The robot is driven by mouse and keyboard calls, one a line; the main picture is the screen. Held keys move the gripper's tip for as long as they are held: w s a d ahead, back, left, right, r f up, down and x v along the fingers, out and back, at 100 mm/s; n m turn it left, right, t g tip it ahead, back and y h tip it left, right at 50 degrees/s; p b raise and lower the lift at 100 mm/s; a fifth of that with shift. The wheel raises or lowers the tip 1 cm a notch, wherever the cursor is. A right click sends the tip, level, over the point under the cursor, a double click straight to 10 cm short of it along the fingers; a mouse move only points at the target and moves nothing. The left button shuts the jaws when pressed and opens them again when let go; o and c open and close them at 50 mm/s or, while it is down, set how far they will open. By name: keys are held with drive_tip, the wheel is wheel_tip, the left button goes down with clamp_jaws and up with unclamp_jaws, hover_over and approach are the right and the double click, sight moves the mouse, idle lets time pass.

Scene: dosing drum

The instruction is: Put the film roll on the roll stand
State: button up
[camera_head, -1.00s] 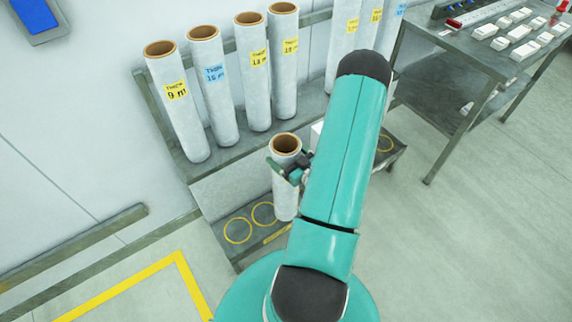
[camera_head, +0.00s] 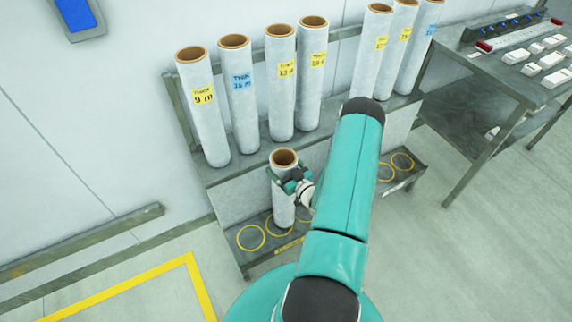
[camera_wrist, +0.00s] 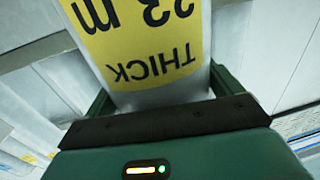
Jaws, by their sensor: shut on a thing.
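The film roll (camera_head: 284,208) is a white cylinder with a brown core, held roughly upright in front of the roll stand. My gripper (camera_head: 285,180) is shut on it near its upper part. In the wrist view the film roll (camera_wrist: 155,88) fills the space between the green fingers, and its yellow label reads THICK and 23 m, upside down. The roll stand (camera_head: 236,175) is a grey rack with an upper shelf and a lower shelf marked with yellow circles. The held roll's lower end appears over the lower shelf; I cannot tell whether it touches.
Several labelled rolls stand on the upper shelf, such as the 9 m roll (camera_head: 204,110) and the blue-labelled roll (camera_head: 240,95). Empty yellow circles (camera_head: 250,237) show on the lower shelf. A grey table (camera_head: 480,75) with white pieces stands at the right. The floor in front is clear.

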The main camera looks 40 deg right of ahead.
drive_tip(key=shift+f, duration=0.8)
drive_tip(key=o, duration=1.8)
drive_tip(key=shift+f, duration=0.15)
drive_tip(key=shift+c, duration=0.2)
drive_tip(key=shift+r, duration=0.2)
drive_tip(key=s+a, duration=0.2)
drive_tip(key=s, duration=1)
